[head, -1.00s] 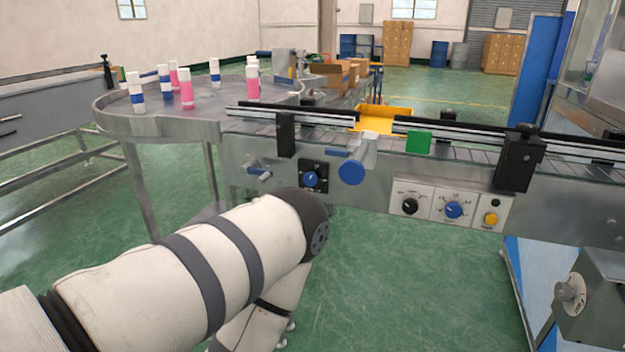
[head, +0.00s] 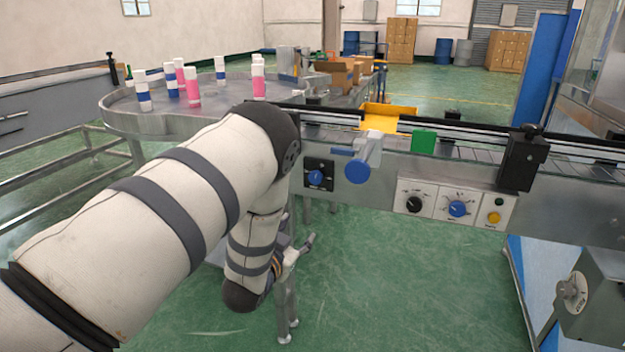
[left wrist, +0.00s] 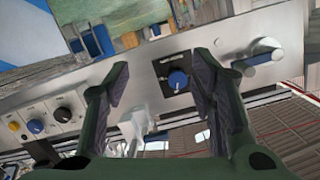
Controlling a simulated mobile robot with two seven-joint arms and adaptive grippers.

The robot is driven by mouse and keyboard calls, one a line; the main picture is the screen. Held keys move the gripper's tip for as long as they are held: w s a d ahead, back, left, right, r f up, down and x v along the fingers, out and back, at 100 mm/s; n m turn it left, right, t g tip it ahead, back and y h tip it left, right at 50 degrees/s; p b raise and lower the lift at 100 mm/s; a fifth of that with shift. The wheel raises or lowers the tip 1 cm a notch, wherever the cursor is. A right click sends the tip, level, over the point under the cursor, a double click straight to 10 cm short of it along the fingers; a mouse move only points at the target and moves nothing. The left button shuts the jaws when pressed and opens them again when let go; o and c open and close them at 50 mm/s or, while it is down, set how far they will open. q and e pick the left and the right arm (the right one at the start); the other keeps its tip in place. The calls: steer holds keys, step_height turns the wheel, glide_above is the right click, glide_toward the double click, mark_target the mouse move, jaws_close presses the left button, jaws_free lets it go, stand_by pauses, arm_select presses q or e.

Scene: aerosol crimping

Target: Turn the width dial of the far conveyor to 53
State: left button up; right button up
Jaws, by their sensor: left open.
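A blue dial (head: 316,177) sits on a square black plate on the front of the conveyor, just right of my left arm. Its marks are too small to read. In the left wrist view the same blue dial (left wrist: 178,80) lies between my open fingers, beyond the tips. My left gripper (head: 301,250) hangs below the conveyor front in the head view, apart from the dial. It also shows in the left wrist view (left wrist: 161,66), open and empty. My right gripper is not seen.
A blue round knob (head: 357,172) sticks out right of the dial. A panel with a black knob (head: 414,204), another blue knob (head: 458,208) and a yellow button (head: 494,218) is farther right. A round table (head: 125,118) with several bottles stands behind my arm.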

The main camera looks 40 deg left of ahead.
mark_target(315, 178)
arm_select(q)
step_height(315, 178, up, 6)
steer(key=w+a+t, duration=0.2)
steer(key=w, duration=0.1)
steer(key=b+x, duration=0.2)
steer(key=x, duration=0.9)
steer(key=shift+w, duration=0.15)
steer(key=shift+w+r, duration=0.15)
steer(key=shift+w, duration=0.05)
steer(key=c, duration=1.1)
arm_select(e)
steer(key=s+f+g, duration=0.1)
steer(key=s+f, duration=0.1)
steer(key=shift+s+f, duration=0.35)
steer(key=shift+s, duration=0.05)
